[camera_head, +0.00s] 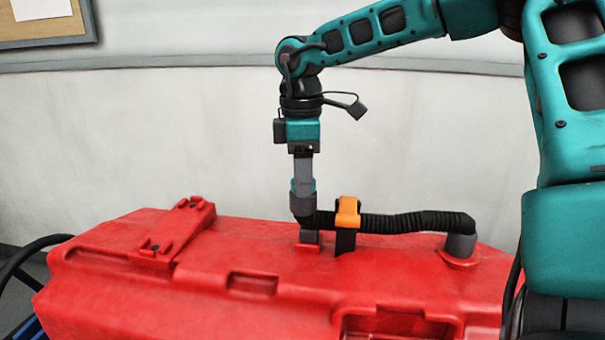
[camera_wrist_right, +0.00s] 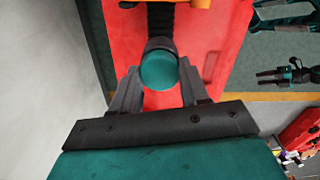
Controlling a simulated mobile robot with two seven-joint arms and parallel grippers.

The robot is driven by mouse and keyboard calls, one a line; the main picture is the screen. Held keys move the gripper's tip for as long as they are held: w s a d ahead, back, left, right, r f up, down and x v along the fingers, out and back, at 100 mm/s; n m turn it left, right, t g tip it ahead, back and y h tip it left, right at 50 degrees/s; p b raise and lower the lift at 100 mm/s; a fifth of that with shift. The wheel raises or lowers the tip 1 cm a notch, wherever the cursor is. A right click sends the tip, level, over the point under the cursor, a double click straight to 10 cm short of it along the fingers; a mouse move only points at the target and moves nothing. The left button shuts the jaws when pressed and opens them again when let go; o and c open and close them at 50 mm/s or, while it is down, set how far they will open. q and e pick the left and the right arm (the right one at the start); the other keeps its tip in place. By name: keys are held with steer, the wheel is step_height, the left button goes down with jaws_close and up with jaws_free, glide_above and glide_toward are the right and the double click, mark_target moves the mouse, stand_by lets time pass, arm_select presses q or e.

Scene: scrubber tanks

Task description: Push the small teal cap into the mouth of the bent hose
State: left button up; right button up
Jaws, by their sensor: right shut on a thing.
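The small teal cap (camera_head: 311,184) is at the top of the upturned grey mouth (camera_head: 303,205) of the bent hose. In the right wrist view the cap (camera_wrist_right: 158,71) is a round teal disc lined up with the dark mouth. I cannot tell how deep it sits. The black ribbed bent hose (camera_head: 395,223) runs to the right from the mouth. My right gripper (camera_head: 303,182) points straight down from above, shut on the cap. Its fingers also show in the right wrist view (camera_wrist_right: 158,90). My left gripper is not clearly seen.
The hose lies along a red tank (camera_head: 200,285), under an orange clip (camera_head: 347,212), and ends in a grey fitting (camera_head: 460,245) at the right. A raised red latch (camera_head: 175,235) is at the left. A pale wall (camera_head: 130,140) stands behind.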

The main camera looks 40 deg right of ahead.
stand_by(0.3)
steer(key=shift+r, duration=0.1)
stand_by(0.3)
steer(key=o, duration=1.7)
steer(key=shift+r, duration=0.15)
steer(key=shift+r+p, duration=1.1)
steer(key=shift+r, duration=1)
